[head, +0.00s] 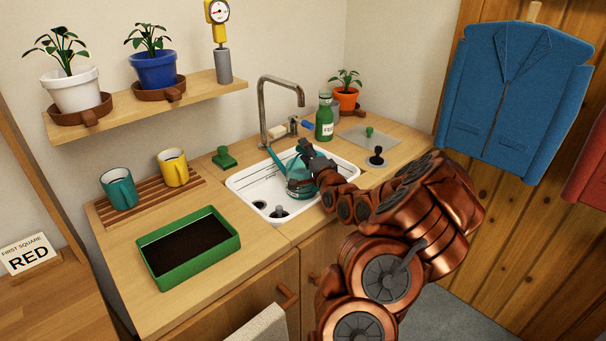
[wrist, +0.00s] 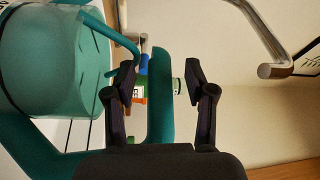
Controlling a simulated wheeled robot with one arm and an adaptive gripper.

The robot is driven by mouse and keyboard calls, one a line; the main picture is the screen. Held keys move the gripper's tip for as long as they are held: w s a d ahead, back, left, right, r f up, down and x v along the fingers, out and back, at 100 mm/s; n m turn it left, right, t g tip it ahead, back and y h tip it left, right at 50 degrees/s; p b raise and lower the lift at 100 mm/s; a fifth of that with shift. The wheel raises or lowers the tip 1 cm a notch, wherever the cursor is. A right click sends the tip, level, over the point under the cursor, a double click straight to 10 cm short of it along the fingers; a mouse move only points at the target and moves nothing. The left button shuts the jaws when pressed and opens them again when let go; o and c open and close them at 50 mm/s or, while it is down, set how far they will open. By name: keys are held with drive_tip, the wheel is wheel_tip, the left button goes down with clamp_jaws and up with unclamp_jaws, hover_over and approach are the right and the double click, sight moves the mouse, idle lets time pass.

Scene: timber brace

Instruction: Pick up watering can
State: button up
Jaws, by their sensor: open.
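A teal watering can (head: 299,174) stands in the white sink (head: 243,183), partly hidden behind my gripper and arm. My gripper (head: 311,153) is at the can's upper right side. In the wrist view, the can's round teal body (wrist: 50,65) fills the upper left. My gripper (wrist: 160,76) is open there, and a teal bar of the can, which looks like its handle (wrist: 160,110), lies between the two dark fingers. A gap shows on the right side of the bar; the left finger is close to it. I cannot tell whether that finger touches.
The metal faucet (head: 262,110) arches over the sink behind the can. A green bottle (head: 324,118) and an orange plant pot (head: 347,99) stand behind it. A green soil tray (head: 231,243), a teal mug (head: 119,190) and a yellow mug (head: 174,169) stand on the left counter.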

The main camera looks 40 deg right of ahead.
drive_tip(key=shift+c, duration=0.3)
clamp_jaws()
idle(0.4)
